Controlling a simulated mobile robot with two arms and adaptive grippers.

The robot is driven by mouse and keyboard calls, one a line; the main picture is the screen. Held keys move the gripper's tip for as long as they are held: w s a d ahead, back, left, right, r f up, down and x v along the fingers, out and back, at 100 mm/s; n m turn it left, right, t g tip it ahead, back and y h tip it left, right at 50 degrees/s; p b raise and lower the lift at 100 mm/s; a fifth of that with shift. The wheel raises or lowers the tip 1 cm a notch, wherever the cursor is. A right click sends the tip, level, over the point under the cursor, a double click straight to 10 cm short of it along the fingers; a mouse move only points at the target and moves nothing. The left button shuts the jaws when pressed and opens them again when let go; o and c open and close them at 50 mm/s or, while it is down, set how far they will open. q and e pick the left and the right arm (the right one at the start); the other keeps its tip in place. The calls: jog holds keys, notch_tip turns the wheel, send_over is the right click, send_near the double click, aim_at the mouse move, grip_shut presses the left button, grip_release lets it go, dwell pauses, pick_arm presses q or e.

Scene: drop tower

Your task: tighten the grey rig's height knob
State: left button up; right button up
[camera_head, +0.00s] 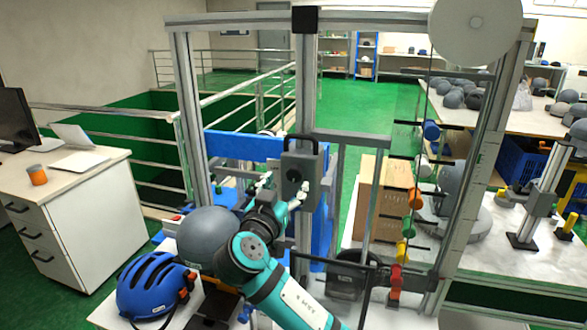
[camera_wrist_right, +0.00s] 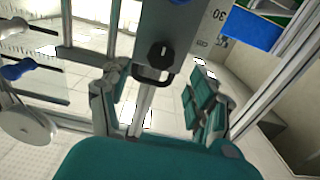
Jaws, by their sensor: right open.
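The tall grey rig (camera_head: 185,110) stands in front of me as a metal frame with a central column. A grey carriage block (camera_head: 312,160) with a black top handle rides on that column. The black height knob (camera_head: 293,175) is on the block's front face; it also shows in the right wrist view (camera_wrist_right: 161,54), above the black handle loop there. My right gripper (camera_head: 284,187) is open just in front of the block. In the right wrist view its fingers (camera_wrist_right: 158,85) are spread either side of the block's handle end, with nothing between them. My left gripper is not in view.
A grey helmet dome (camera_head: 208,236) and a blue helmet (camera_head: 150,285) are beside my right arm. Coloured handles (camera_head: 405,228) line the rig's right side. A smaller stand (camera_head: 540,190) is on the right table. A cardboard box (camera_head: 380,200) stands behind.

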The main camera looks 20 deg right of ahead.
aim_at(293, 175)
jog(key=p+x, duration=0.1)
jog(key=x, duration=0.5)
jog(key=shift+w+d, duration=0.1)
jog(key=shift+c, duration=0.3)
jog(key=c, duration=1.1)
